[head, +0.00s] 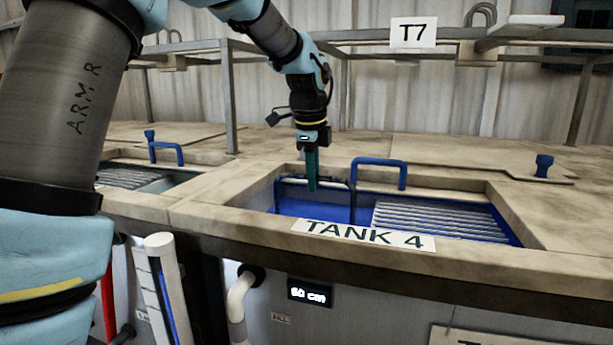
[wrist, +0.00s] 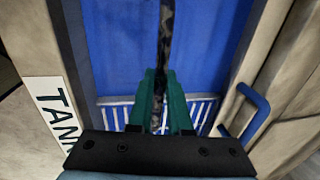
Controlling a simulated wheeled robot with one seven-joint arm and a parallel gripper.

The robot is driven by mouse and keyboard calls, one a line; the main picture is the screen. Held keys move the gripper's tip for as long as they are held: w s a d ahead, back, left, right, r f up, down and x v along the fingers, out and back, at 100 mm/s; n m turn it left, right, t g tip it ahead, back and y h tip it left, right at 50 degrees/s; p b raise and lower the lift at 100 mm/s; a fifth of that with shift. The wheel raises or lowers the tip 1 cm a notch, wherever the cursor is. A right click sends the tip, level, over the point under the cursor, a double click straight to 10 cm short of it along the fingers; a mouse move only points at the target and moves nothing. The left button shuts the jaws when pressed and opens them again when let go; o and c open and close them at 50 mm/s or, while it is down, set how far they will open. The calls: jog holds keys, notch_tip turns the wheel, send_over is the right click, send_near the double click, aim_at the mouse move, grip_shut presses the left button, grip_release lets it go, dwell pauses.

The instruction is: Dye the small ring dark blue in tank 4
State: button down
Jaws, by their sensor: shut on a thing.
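My gripper (head: 312,186) points down over the open tank 4 (head: 512,205), which holds blue liquid (head: 310,209). In the wrist view, its teal fingers (wrist: 158,78) are shut on a narrow, dark, mottled thing (wrist: 165,35) that runs from between the fingertips to the top edge. I see only this narrow edge, so I cannot tell its full shape or whether it is the small ring. In the head view I cannot make the held thing out. The white TANK 4 label (head: 364,234) is on the tank's front rim.
A slatted metal rack (head: 440,218) lies at the right in tank 4, with a blue handle (head: 380,160) behind it. Another open tank (head: 140,178) is at the left. A grey frame with a T7 sign (head: 413,33) stands behind. A display (head: 310,292) is on the front.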

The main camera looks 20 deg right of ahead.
aim_at(295, 174)
jog(key=shift+w+a+p, duration=0.55)
jog(key=shift+w+a, duration=1)
jog(key=shift+a, duration=0.15)
jog(key=shift+s+d, duration=0.7)
jog(key=shift+d, duration=0.1)
jog(key=shift+s+d+p, duration=0.3)
jog(key=shift+s+d, duration=0.55)
jog(key=shift+d, duration=0.05)
jog(key=shift+w+a+p, duration=0.65)
jog(key=shift+w+a, duration=1)
jog(key=shift+a, duration=0.1)
jog(key=shift+d, duration=0.1)
jog(key=shift+s+d, duration=0.75)
